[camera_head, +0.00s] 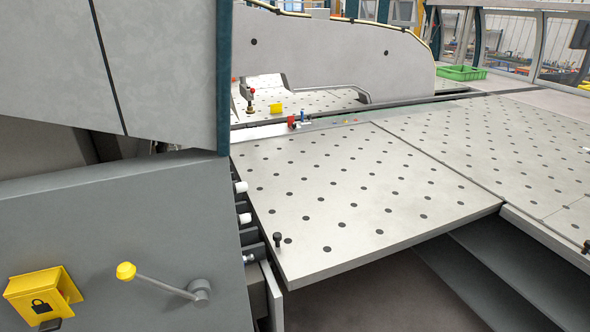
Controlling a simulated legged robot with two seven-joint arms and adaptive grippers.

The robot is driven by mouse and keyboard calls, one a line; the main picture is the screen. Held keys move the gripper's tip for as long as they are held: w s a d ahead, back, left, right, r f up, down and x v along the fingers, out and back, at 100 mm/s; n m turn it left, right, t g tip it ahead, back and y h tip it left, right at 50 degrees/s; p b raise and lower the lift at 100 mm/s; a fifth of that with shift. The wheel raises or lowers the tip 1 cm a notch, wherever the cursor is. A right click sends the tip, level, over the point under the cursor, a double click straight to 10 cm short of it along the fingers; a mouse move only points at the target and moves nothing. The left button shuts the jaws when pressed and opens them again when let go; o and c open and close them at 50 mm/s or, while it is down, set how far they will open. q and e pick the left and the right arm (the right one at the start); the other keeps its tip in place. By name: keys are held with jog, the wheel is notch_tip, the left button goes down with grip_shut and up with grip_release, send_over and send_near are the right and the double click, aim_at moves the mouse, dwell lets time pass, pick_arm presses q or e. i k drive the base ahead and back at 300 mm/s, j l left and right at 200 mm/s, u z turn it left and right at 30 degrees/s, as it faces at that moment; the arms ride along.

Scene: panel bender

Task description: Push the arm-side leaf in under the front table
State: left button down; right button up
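A pale flat leaf (340,190) with rows of dark dots lies in the middle of the head view. A small black knob (277,240) stands up near its front left corner. The front table (480,140), also dotted, lies to its right, and a seam runs between the two. The leaf is out in the open beside the front table; its surface looks about level with it. Dark open space shows below the leaf's front edge. Neither of my grippers is in view, and nothing of mine is seen touching the leaf.
A grey machine housing (120,240) fills the left, with a yellow-knobbed lever (160,284) and a yellow lock box (42,296). White rollers (243,217) line the leaf's left side. A large grey machine body (340,50) stands behind. A green crate (461,73) sits far right.

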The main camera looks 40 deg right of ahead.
aim_at(327, 203)
jog(key=z, duration=1.8)
jog(key=i+l+u, duration=0.4)
jog(key=l, duration=0.25)
jog(key=i+l+u, duration=0.15)
jog(key=l, duration=0.2)
jog(key=i+l+u, duration=0.2)
jog(key=l, duration=0.2)
jog(key=i+l+u, duration=0.2)
jog(key=l, duration=0.2)
jog(key=l+u, duration=0.2)
jog(key=l, duration=0.25)
jog(key=k+j, duration=0.1)
jog(key=i, duration=0.15)
